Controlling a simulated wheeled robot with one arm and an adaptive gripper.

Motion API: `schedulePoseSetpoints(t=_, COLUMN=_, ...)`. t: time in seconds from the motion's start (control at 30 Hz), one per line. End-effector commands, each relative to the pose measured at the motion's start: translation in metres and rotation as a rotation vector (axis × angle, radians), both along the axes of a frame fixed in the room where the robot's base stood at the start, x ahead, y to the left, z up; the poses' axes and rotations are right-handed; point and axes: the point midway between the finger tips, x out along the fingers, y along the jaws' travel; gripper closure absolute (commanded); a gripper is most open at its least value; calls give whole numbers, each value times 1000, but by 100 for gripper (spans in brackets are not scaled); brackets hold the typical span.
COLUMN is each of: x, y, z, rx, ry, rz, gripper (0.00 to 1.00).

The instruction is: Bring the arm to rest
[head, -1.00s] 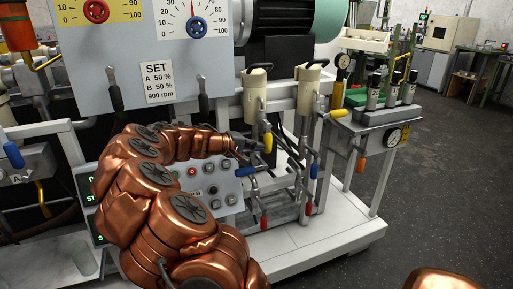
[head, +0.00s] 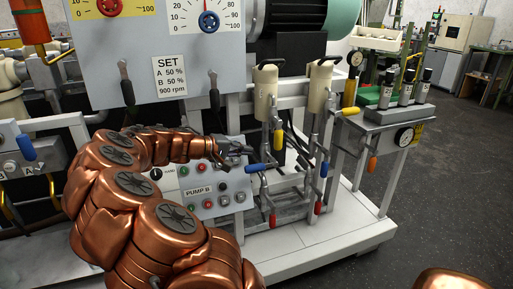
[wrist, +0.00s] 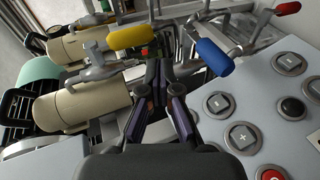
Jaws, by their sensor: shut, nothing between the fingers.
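My copper-coloured arm reaches from the bottom of the head view to the front of the machine. My gripper (head: 243,151) is at its end, in front of the right part of the button panel (head: 205,191). In the wrist view my gripper (wrist: 160,95) has its dark fingers close together, with nothing seen between them. A yellow-handled valve (wrist: 133,37) and a blue-handled valve (wrist: 214,57) lie beyond the fingertips. I cannot tell the exact gap to them. The arm hides part of the panel.
Two cream cylinders (head: 265,93) stand behind the valves. Red handles (head: 317,207) hang lower down. A side stand with a gauge (head: 403,136) is at the right. The white base ledge (head: 330,246) runs below. Dark floor (head: 455,190) at the right is clear.

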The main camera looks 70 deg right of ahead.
Motion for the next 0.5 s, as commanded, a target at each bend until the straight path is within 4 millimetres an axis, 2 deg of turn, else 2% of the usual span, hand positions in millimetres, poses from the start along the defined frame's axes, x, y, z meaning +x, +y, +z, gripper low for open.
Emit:
schedulePoseSetpoints(t=0.2, x=20, y=28, z=0, rx=-1, ry=0, rz=0, gripper=100)
schedulePoseSetpoints(t=0.5, x=33, y=45, z=0, rx=0, ry=-2, rz=1, gripper=100)
